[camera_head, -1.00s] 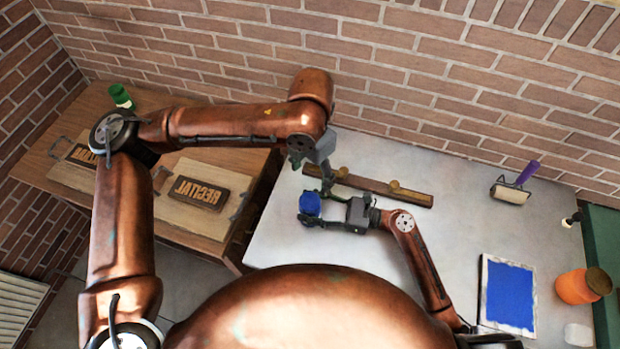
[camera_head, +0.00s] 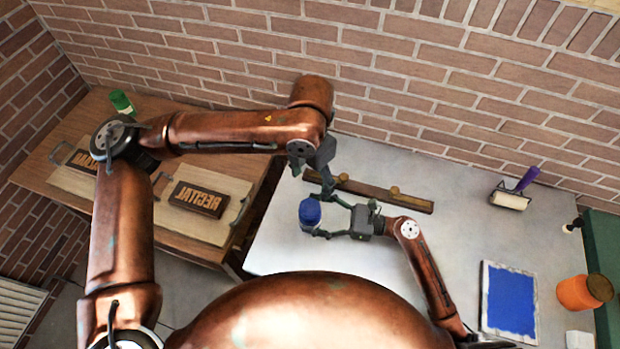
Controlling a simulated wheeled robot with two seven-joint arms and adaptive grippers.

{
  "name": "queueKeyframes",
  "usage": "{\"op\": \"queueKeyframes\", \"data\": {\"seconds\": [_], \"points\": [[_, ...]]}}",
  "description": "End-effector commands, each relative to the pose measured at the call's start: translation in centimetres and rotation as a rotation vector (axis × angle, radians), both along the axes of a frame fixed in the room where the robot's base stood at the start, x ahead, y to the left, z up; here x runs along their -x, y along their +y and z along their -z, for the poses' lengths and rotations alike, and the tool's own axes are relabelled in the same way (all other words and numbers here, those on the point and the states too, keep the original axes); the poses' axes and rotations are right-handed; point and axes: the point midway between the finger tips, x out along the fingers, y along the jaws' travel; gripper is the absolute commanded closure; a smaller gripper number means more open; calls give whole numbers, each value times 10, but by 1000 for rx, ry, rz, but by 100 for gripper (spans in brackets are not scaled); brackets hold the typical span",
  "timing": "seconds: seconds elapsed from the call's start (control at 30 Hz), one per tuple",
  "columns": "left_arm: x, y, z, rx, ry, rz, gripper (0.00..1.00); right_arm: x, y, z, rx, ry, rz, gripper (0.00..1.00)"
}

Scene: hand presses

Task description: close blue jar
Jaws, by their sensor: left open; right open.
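The blue jar (camera_head: 310,212) stands on the pale table left of centre, with its dark blue top facing up. It looks upright. I cannot tell from this view how the top sits on the body. My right gripper (camera_head: 322,217) comes in from the right at table height, with its fingers spread around the jar's right side. My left gripper (camera_head: 327,193) hangs down from above, just behind and to the right of the jar. Its jaws are open, and its fingertips are small and partly mixed with the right gripper's far finger.
A wooden rail with brass knobs (camera_head: 384,194) lies behind the jar. A brayer (camera_head: 511,198), a blue ink slab (camera_head: 509,300) and an orange jar (camera_head: 583,291) are on the right. A wooden bench (camera_head: 60,122) with type blocks is on the left.

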Motion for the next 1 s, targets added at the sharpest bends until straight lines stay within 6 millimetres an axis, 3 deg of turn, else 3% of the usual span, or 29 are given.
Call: {"op": "queueKeyframes", "data": {"seconds": [0.3,0.5,0.7,1.0], "points": [[0,0,0,0,0,0,36,13,-65,1,4,1,3,32],[0,0,0,0,0,0,36,19,-94,0,1,0,1,32],[0,0,0,0,0,0,36,22,-105,0,0,0,0,32],[0,0,0,0,0,0,36,22,-105,0,-1,0,1,32]]}}
